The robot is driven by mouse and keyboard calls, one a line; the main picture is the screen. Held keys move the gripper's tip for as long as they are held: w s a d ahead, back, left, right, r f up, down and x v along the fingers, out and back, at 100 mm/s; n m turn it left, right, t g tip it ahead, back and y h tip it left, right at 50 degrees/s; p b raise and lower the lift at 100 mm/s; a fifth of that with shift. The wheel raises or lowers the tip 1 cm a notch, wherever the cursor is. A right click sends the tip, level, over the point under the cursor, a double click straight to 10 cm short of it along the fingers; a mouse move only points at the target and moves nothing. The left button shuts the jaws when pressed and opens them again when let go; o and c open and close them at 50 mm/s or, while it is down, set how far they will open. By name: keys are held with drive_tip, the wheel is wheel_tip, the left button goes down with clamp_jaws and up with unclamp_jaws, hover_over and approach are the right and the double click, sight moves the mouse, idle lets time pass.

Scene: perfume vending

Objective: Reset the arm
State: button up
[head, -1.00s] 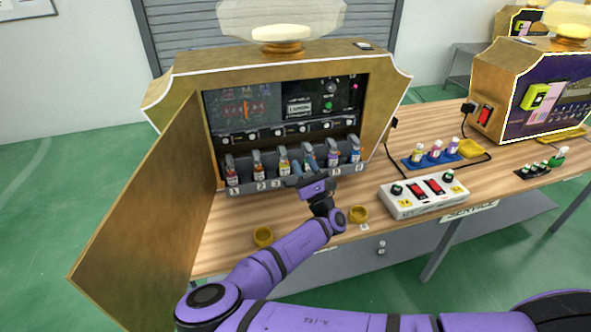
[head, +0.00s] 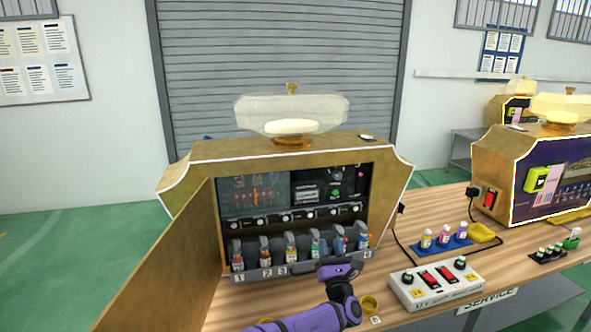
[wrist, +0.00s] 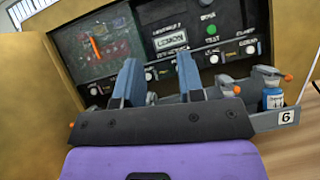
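My gripper (head: 332,250) is in front of the right part of the bottle rack (head: 255,274) of the open perfume machine (head: 290,150). In the wrist view its two fingers (wrist: 160,78) stand apart with no object between them, so it is open and empty. Several small bottles stand in the rack's numbered slots; a blue-labelled bottle (wrist: 272,97) is in slot 6, right of the fingers. My gripper partly hides the slots around 4 and 5. My purple arm (head: 315,318) comes up from the bottom edge.
The machine's open door (head: 165,270) stands at the left. A white control box (head: 436,284) is on the wooden table at the right, with a blue bottle tray (head: 446,245) behind it. A yellow cup (head: 370,305) is close beside my arm. A second machine (head: 535,175) is farther right.

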drive_tip(key=w+d+m+g+h, duration=0.2)
drive_tip(key=d+m+g+h, duration=1.05)
drive_tip(key=m, duration=0.75)
drive_tip(key=s+d+r+m+g+y, duration=0.25)
drive_tip(key=s+r+m+y, duration=0.3)
drive_tip(key=s+r, duration=0.5)
drive_tip(key=s+d+r+m+g+y, duration=0.1)
drive_tip(key=s+r+m+g+y, duration=0.35)
drive_tip(key=r, duration=0.85)
drive_tip(key=s+d+r+m, duration=0.1)
drive_tip(key=s+r+m, duration=0.1)
drive_tip(key=s, duration=0.6)
drive_tip(key=s+d+r+m+h, duration=0.1)
drive_tip(key=s+r, duration=0.3)
drive_tip(key=s, duration=0.5)
drive_tip(key=s+d+r+m, duration=0.1)
drive_tip(key=s+r+m, duration=0.2)
drive_tip(key=s, duration=0.6)
drive_tip(key=shift+d+r+t, duration=0.35)
drive_tip(key=shift+d, duration=0.05)
